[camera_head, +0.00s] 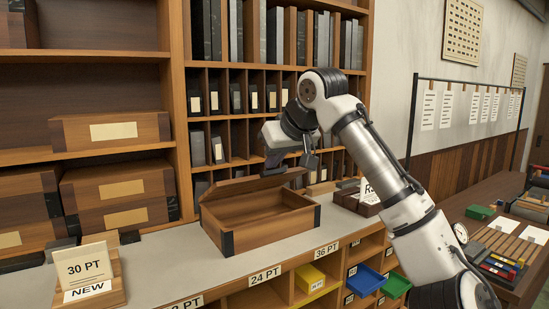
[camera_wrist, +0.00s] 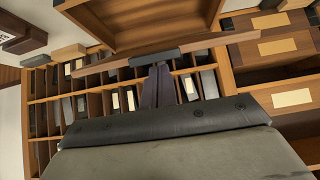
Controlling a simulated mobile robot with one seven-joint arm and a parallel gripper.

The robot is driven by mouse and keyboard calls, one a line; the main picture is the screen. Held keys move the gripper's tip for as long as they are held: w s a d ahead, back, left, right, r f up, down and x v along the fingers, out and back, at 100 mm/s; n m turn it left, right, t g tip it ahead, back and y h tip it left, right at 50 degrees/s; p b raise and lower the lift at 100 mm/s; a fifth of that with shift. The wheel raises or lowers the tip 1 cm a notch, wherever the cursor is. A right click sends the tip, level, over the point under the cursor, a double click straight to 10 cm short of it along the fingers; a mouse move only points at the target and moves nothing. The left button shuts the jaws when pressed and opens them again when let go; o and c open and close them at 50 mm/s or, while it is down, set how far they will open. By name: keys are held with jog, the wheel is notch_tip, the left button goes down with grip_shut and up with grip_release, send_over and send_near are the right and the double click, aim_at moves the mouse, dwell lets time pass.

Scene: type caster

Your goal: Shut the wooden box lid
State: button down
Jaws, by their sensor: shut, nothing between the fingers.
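The wooden box (camera_head: 222,240) stands open on the counter in the head view, with dark metal corners and an empty-looking inside. Its lid (camera_head: 245,184) is raised along the back edge, seen nearly edge-on. In the wrist view the box (camera_wrist: 205,15) shows at the top, and the lid (camera_wrist: 205,50) is a thin wooden strip with a dark clasp (camera_wrist: 155,57). My gripper (camera_head: 309,160) is above and behind the lid's right end. In the wrist view its shut fingers (camera_wrist: 158,75) point at the clasp; I cannot tell whether they touch it.
Shelves with small slots (camera_head: 235,100) stand close behind the box. Wooden drawers (camera_head: 118,189) are at left, and a 30 PT sign (camera_head: 84,263) stands at front left. A dark box with a card (camera_head: 358,198) is to the right.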

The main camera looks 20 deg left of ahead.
aim_at(275, 173)
jog(key=shift+f, duration=0.1)
jog(key=shift+s+d+f+b, duration=0.1)
jog(key=shift+f+b, duration=0.25)
jog(key=shift+b, duration=0.45)
jog(key=f+y+b, duration=0.1)
jog(key=b, duration=0.1)
jog(key=d+t+y+b, duration=0.1)
jog(key=b, duration=0.1)
jog(key=shift+s+f+t, duration=0.3)
jog(key=shift+s+f, duration=0.05)
jog(key=shift+f, duration=0.05)
jog(key=f+y+b, duration=0.1)
jog(key=f+b, duration=0.1)
jog(key=b, duration=0.2)
jog(key=s+d+f+t+y+b, duration=0.1)
jog(key=f+b, duration=0.2)
jog(key=s+d+f+t+y+b, duration=0.1)
jog(key=f+b, duration=0.2)
jog(key=b, duration=0.1)
jog(key=shift+d+f+b, duration=0.15)
jog(key=shift+d+b, duration=0.1)
jog(key=shift+b, duration=0.1)
